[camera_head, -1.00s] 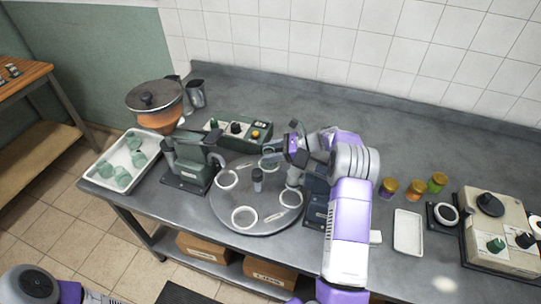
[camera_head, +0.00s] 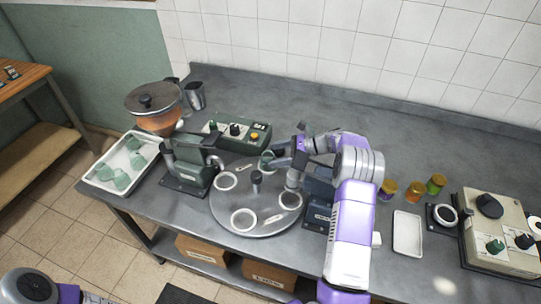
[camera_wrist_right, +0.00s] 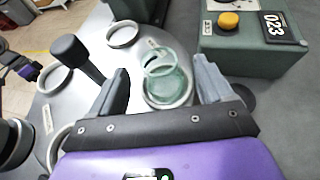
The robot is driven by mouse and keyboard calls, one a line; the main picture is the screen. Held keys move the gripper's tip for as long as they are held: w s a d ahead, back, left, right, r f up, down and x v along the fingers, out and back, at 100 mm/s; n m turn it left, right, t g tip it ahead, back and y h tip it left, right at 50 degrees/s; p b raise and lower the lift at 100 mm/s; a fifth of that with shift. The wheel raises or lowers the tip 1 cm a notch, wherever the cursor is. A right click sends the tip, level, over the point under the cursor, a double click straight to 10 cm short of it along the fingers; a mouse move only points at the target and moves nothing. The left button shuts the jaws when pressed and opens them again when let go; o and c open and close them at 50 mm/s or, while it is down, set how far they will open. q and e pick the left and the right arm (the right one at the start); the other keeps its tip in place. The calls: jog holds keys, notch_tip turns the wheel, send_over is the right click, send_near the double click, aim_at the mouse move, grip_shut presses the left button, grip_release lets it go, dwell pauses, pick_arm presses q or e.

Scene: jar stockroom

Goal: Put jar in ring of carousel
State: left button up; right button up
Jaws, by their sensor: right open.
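The round grey carousel (camera_head: 222,213) has several white rings on it and a dark post (camera_head: 256,182) at its middle. A clear greenish glass jar (camera_wrist_right: 168,84) sits in the ring (camera_wrist_right: 181,103) at the carousel's back, by the green control box; it also shows in the head view (camera_head: 265,159). My right gripper (camera_wrist_right: 165,75) is open, its two fingers on either side of the jar with gaps showing. In the head view my right gripper (camera_head: 275,158) partly hides the jar. The other rings, such as the front one (camera_head: 243,219), are empty.
A control box (camera_head: 245,135) with a yellow button stands behind the carousel. A filling machine (camera_head: 188,165) is at its left, with a white tray (camera_head: 92,176) of green jars beyond. Several small coloured-lid jars, an empty white tray (camera_head: 408,232) and a scale stand right.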

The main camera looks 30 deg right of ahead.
jog(key=v, duration=0.9)
jog(key=shift+p, duration=0.35)
jog(key=shift+a, duration=0.1)
